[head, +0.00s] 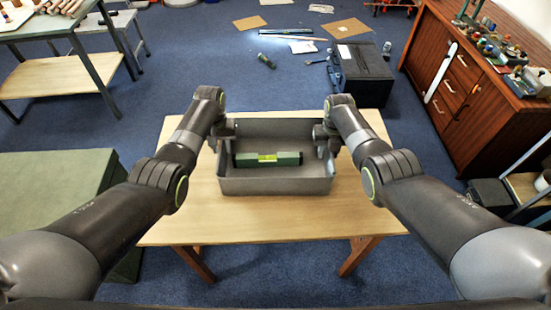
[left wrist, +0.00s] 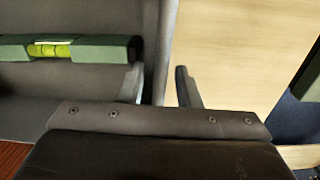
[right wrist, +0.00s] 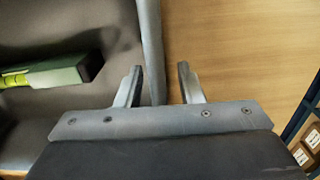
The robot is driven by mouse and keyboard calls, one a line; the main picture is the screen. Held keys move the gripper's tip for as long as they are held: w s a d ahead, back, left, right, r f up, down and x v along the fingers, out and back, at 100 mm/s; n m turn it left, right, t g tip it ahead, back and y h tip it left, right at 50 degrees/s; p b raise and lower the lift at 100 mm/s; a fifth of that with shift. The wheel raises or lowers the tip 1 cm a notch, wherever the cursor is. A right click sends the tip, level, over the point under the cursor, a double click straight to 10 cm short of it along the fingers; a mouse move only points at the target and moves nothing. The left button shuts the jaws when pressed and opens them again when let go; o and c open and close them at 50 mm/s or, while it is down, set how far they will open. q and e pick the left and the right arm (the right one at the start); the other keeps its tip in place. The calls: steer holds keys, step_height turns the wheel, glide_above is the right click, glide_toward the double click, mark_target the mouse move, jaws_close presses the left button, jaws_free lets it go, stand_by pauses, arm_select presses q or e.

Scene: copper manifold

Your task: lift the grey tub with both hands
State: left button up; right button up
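The grey tub (head: 275,187) sits on the wooden table, with a green spirit level (head: 287,159) lying inside it. My left gripper (head: 226,135) is at the tub's left wall and my right gripper (head: 324,138) at its right wall. In the left wrist view the left gripper's fingers (left wrist: 160,87) stand apart, one on each side of the tub wall (left wrist: 166,40). In the right wrist view the right gripper's fingers (right wrist: 159,86) also stand apart astride the wall (right wrist: 151,45). Neither gripper is closed on the wall.
The wooden table (head: 275,222) has bare top around the tub. A green block (head: 50,195) stands to the left and a wooden cabinet (head: 455,85) to the right. A black case (head: 360,72) and scattered items lie on the blue floor beyond.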

arm_select(q)
steer(key=shift+f, duration=0.3)
arm_select(e)
steer(key=shift+f, duration=0.3)
arm_select(q)
jaws_close()
arm_select(e)
steer(key=c, duration=0.7)
jaws_close()
arm_select(q)
steer(key=shift+r, duration=0.1)
